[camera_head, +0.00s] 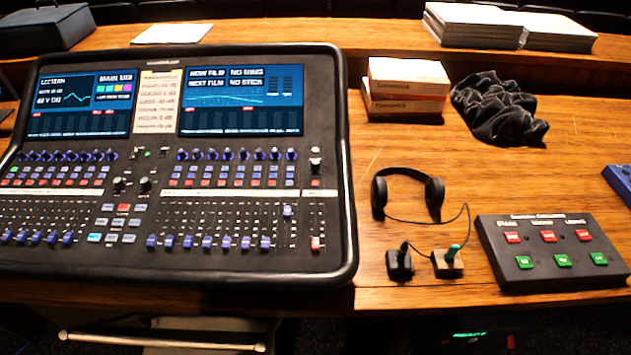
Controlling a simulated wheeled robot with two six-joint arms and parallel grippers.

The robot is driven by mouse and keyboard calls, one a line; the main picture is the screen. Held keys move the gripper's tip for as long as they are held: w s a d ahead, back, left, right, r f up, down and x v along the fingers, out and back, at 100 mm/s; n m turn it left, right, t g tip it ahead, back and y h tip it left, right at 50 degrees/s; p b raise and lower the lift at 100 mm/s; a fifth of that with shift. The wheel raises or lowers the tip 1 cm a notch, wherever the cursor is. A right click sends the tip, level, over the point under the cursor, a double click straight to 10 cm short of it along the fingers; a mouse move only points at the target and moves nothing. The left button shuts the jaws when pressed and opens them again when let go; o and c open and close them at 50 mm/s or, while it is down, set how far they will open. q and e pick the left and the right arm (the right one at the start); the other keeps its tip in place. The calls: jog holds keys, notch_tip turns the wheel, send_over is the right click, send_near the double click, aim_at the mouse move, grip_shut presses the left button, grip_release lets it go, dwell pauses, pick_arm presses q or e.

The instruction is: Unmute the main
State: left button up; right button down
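The mixing desk (345,200) fills the left half of the view, with two lit screens at its top. At its far right is a separate strip, apart from the other channels. Several similar red buttons run in rows along the other channels. The lettering on the strip is too small to read, so I cannot confirm which one is the main. Neither of my grippers is in view.
Headphones (407,190) lie right of the desk, with two small switch boxes (399,265) (448,263) in front. A button box (550,275) with red and green buttons sits at the right. Stacked boxes (405,90) and a black cloth (498,108) lie behind.

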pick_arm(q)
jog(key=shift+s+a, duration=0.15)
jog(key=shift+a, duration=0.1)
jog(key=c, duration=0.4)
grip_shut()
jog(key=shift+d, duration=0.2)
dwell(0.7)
